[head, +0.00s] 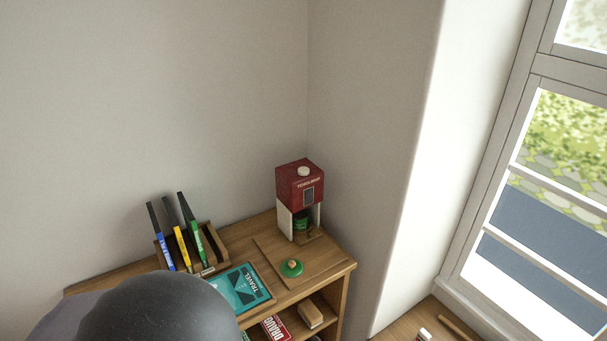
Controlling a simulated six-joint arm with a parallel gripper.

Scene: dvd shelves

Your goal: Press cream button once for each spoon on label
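A red and white machine (300,181) stands upright at the back right of the wooden shelf top. A round cream button (303,171) sits on its red top. The red front has pale lettering and a small dark panel (308,196), too small to read. A green container (301,224) stands in the opening below, between the white sides. Its markings are too small to make out, and I cannot see any spoons on a label. My gripper is not in view.
A green lid-like disc (291,268) with a light knob lies on a wooden board in front of the machine. A teal book (239,289) lies left of it. A rack (213,245) holds upright cases. A box (309,313) sits on the shelf below. The wall corner is close behind.

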